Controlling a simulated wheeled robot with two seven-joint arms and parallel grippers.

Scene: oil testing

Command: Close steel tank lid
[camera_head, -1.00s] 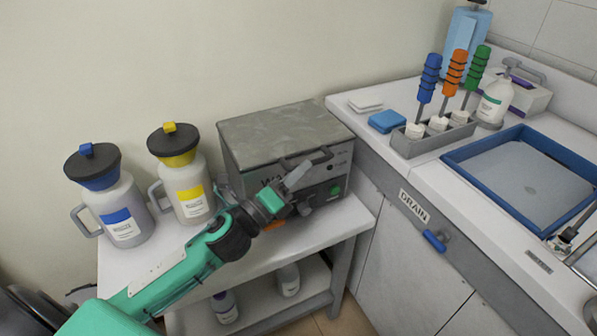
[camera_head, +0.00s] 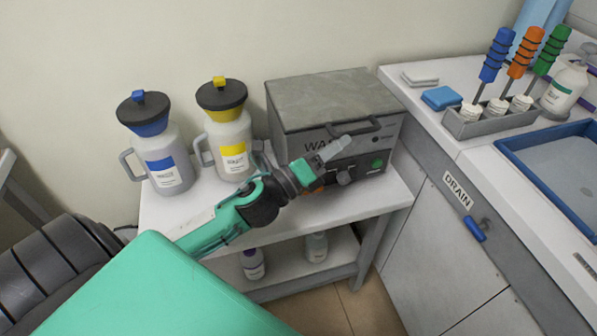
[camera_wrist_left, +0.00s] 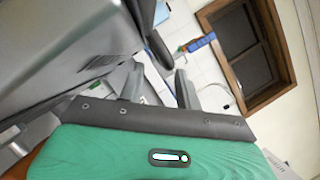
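The grey steel tank (camera_head: 300,142) stands on a white table in the head view, with "WA..." lettering partly covered by my gripper. Its lid (camera_head: 335,98) lies flat across the top and looks down. The dark lid handle (camera_head: 377,122) is at the front edge. My left gripper (camera_head: 334,149) is in front of the tank, just below the handle. In the left wrist view its two fingers (camera_wrist_left: 157,86) are apart, with nothing held between them. The handle (camera_wrist_left: 158,48) shows just beyond the fingertips there. Whether they touch is unclear. My right gripper is out of view.
A blue-topped jug (camera_head: 165,160) and a yellow-topped jug (camera_head: 232,145) stand left of the tank. Small bottles stand on the lower shelf. At right are a drain counter, a rack (camera_head: 478,128) of coloured-handled tools and a blue-rimmed tray (camera_head: 520,160).

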